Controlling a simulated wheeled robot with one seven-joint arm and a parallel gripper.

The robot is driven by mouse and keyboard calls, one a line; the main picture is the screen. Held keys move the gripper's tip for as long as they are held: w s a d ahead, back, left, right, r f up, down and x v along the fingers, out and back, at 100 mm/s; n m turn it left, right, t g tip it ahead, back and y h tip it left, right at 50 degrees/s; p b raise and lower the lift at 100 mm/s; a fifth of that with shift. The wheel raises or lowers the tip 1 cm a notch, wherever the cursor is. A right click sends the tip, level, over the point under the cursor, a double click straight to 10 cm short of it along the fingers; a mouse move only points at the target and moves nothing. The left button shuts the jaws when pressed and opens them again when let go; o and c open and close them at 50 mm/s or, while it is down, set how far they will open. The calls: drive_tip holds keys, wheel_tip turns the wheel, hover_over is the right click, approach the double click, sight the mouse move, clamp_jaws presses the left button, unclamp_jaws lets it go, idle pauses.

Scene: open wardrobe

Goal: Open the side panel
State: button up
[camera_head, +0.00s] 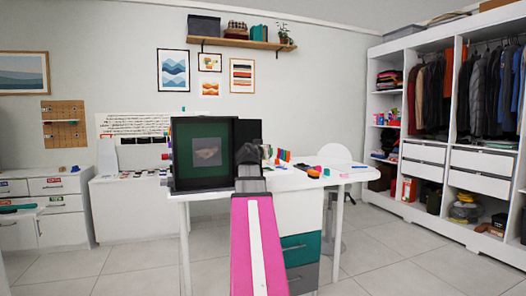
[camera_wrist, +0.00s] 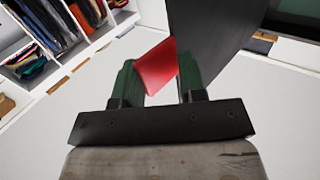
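A dark upright case (camera_head: 177,157) with a dark green inside stands on the white desk, its front facing me. In the wrist view a large dark flat panel (camera_wrist: 212,40) stands close beyond the right finger; I cannot tell whether they touch. My gripper (camera_head: 249,158) is at the case's right side in the head view, at the end of my pink and white arm. In the wrist view its two green fingers (camera_wrist: 158,65) are apart. A red flat piece (camera_wrist: 156,68) shows between them; whether it is held is unclear. My arm and gripper hide part of the case's right side.
The white desk (camera_head: 335,180) carries small coloured items right of my gripper. A white chair (camera_head: 335,155) stands behind it. An open wardrobe (camera_head: 412,190) with clothes is at the right. White drawers (camera_head: 62,187) stand at the left. The floor at right is clear.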

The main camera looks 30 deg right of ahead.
drive_tip(key=v, duration=1.1)
drive_tip(key=shift+d, duration=0.1)
drive_tip(key=w+a+f+n+g+y, duration=0.1)
drive_tip(key=w+a+f+n+y, duration=0.3)
drive_tip(key=f, duration=0.7)
drive_tip(key=w+a+f+m+g+y, duration=0.15)
drive_tip(key=a+f, duration=0.35)
drive_tip(key=f, duration=0.6)
drive_tip(key=w+a+f+n+g+y, duration=0.25)
drive_tip(key=a+f, duration=0.25)
drive_tip(key=f, duration=0.6)
drive_tip(key=s+a+f+n+g+y, duration=0.1)
drive_tip(key=s+a+f+g+y, duration=0.1)
drive_tip(key=a+f, duration=0.4)
drive_tip(key=s+a+f+n+g+y, duration=0.2)
drive_tip(key=s+a+f, duration=0.3)
drive_tip(key=f, duration=0.7)
drive_tip(key=s+a+f+n+g+y, duration=0.2)
drive_tip(key=s+a+f, duration=0.2)
drive_tip(key=a+f, duration=0.4)
drive_tip(key=shift+s+a+f, duration=0.2)
drive_tip(key=shift+a+f, duration=0.05)
drive_tip(key=shift+f, duration=0.3)
